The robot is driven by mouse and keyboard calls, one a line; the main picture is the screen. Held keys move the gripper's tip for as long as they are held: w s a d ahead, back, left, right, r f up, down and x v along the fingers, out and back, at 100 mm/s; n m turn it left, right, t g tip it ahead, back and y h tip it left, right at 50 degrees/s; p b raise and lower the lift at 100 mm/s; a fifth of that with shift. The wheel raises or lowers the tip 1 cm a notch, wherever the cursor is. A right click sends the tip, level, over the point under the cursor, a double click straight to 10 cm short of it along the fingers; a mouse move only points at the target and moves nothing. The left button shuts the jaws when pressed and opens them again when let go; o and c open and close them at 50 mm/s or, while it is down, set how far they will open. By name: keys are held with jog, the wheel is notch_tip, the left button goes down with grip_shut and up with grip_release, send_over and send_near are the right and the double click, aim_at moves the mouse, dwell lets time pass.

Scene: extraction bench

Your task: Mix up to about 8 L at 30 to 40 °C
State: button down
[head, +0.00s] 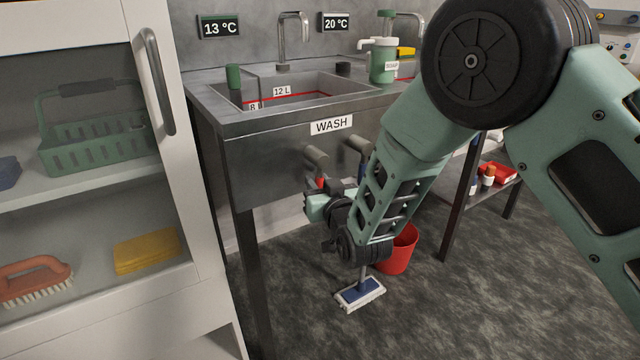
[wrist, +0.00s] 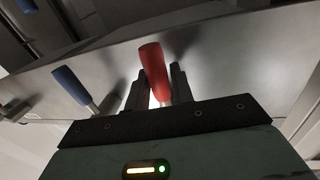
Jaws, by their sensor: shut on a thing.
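My gripper (head: 319,188) is at the front of the wash sink (head: 262,122), below the WASH label. In the wrist view my gripper (wrist: 160,82) has its two fingers closed around a red handle (wrist: 153,62). The red handle also shows as a small patch in the head view (head: 320,182). A blue handle (wrist: 74,87) sits beside it, free of the fingers. The basin carries a red line with an 12 L mark (head: 282,91) and an 8 mark (head: 253,106). I cannot tell the water level. The left display (head: 219,27) reads 13 °C and the right display (head: 334,22) reads 20 °C.
A faucet (head: 293,40) stands behind the basin. A green pump bottle (head: 383,62) stands at the sink's right. A red bucket (head: 400,252) and a mop head (head: 360,293) are on the floor below my arm. A glass-fronted cabinet (head: 185,140) stands close on the left.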

jog(key=a+m, duration=0.1)
jog(key=m, duration=0.1)
jog(key=s+r+m+g, duration=0.1)
jog(key=m, duration=0.1)
jog(key=s+a+m, duration=0.1)
jog(key=m, duration=0.1)
jog(key=shift+a+r+m+b, duration=0.15)
jog(key=shift+a+m+b, duration=0.2)
jog(key=shift+m+b, duration=0.05)
jog(key=m, duration=0.1)
jog(key=a+r+m+g, duration=0.1)
jog(key=m, duration=0.1)
jog(key=shift+s+r+m+y, duration=0.3)
jog(key=shift+s, duration=0.05)
jog(key=shift+s+a+r+m+g+y, duration=0.1)
jog(key=shift+a+r+m+g+y, duration=0.1)
jog(key=shift+r+m, duration=0.3)
jog(key=shift+s+a+r+m+g+y, duration=0.1)
jog(key=shift+r+m+g, duration=0.1)
jog(key=shift+m, duration=0.5)
jog(key=c, duration=1.2)
grip_release()
jog(key=shift+c, duration=0.2)
jog(key=p+v, duration=0.1)
jog(key=v, duration=1.6)
